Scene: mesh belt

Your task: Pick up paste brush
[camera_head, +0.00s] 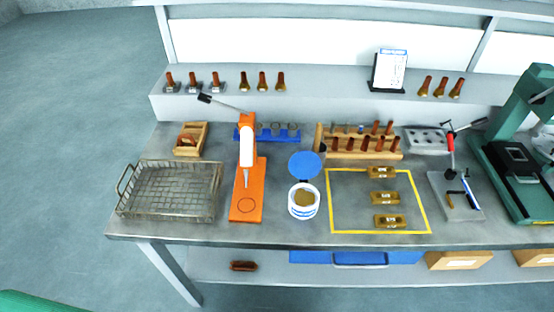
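I cannot make out a paste brush for certain. A white tub (303,203) of brown paste stands open near the bench's front edge, its round blue lid (305,165) tilted up behind it. No brush handle clearly shows in the tub. A small wooden tray (190,139) at the back left holds a reddish-brown item too small to identify. A dark brown oblong item (243,266) lies on the lower shelf; I cannot tell what it is. Neither of my grippers is in view.
A wire mesh basket (168,190) sits at the left. An orange press stand (247,190) is left of the tub. A yellow outline (379,232) holds three brass-coloured blocks. A wooden rack (360,154) stands behind, with a red-handled clamp (451,152) and green machine (520,145) at right.

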